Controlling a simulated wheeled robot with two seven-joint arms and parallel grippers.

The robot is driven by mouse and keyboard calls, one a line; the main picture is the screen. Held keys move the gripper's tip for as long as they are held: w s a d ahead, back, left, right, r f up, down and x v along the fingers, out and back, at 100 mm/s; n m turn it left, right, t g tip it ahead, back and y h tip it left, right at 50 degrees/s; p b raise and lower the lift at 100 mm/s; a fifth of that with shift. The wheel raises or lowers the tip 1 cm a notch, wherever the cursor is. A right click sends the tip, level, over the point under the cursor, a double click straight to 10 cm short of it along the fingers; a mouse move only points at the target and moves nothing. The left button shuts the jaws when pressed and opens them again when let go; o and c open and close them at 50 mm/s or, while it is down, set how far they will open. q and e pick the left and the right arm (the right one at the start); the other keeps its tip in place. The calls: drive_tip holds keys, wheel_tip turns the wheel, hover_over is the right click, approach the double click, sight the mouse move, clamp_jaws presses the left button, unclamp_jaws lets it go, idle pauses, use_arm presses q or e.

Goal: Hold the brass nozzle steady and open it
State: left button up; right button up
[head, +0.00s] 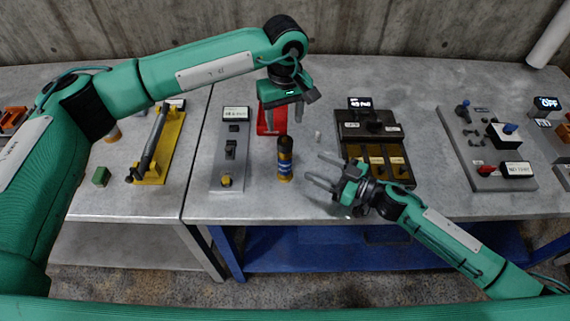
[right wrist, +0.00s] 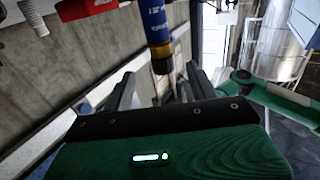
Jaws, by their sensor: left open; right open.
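An upright cylinder (head: 285,158) stands near the table's front edge, with a dark top, a blue band and a brass-coloured base; it is the closest match to the brass nozzle. It also shows in the right wrist view (right wrist: 157,25), just beyond the fingers. My left gripper (head: 290,108) is open and empty above and behind the cylinder, fingers pointing down. My right gripper (head: 314,169) is open and empty to the right of the cylinder, its fingers pointing left towards it. Neither gripper visibly touches the cylinder.
A red block (head: 267,121) stands behind the cylinder, partly under my left gripper. A grey switch panel (head: 214,180) lies left, and a black module board (head: 363,131) right. A yellow fixture (head: 173,140) sits farther left. The table's front edge is close.

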sight(285, 161)
drive_tip(key=x, duration=1.3)
drive_tip(key=c, duration=1.3)
use_arm(q)
drive_tip(key=shift+c, duration=0.8)
use_arm(e)
clamp_jaws()
use_arm(q)
drive_tip(key=m, duration=0.4)
drive_tip(key=shift+r, duration=0.2)
drive_tip(key=shift+f, duration=0.55)
wheel_tip(285, 161, down, 7)
drive_tip(key=shift+r, duration=0.1)
